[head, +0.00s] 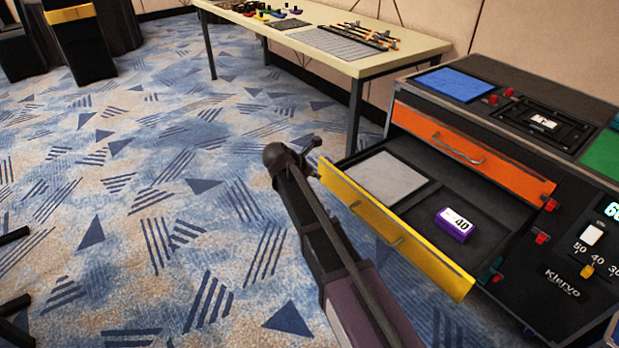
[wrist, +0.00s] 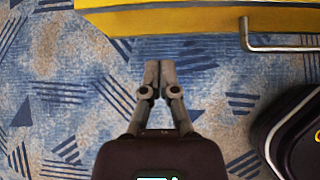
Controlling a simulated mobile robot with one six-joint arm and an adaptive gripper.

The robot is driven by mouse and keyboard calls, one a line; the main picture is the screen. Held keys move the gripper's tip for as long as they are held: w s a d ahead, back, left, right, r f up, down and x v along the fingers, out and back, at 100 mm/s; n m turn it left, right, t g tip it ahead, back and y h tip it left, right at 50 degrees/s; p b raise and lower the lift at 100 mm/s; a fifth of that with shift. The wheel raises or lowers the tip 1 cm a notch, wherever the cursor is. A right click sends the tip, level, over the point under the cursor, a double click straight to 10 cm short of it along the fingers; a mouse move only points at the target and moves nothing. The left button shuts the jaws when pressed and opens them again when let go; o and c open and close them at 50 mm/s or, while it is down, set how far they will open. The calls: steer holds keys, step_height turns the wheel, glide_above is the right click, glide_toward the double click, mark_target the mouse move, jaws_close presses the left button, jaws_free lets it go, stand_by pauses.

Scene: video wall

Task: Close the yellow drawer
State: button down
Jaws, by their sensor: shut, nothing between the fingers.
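The yellow drawer (head: 392,237) stands pulled out from the dark cabinet, its yellow front facing my arm. A metal bar handle sits on that front; it also shows in the wrist view at the upper right. Inside the drawer lie a grey flat panel and a purple box (head: 454,224) marked 40. In the wrist view my gripper (wrist: 158,66) is shut and empty. Its fingertips point at the drawer front (wrist: 170,20), left of the handle, with a small gap in the picture.
Above the yellow drawer is a shut orange drawer (head: 470,150) in the cabinet (head: 555,285). The cabinet top holds a blue panel (head: 454,84) and red knobs. A long table (head: 340,50) with small parts stands behind. Patterned carpet on the left is mostly clear.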

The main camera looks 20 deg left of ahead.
mark_target(335, 174)
steer(key=w+d, duration=0.1)
steer(key=w+d+f+b, duration=0.1)
steer(key=w+d+f, duration=0.1)
steer(key=w, duration=0.1)
steer(key=shift+b, duration=0.3)
steer(key=shift+w+d, duration=0.4)
steer(key=shift+w, duration=0.05)
steer(key=shift+w, duration=0.1)
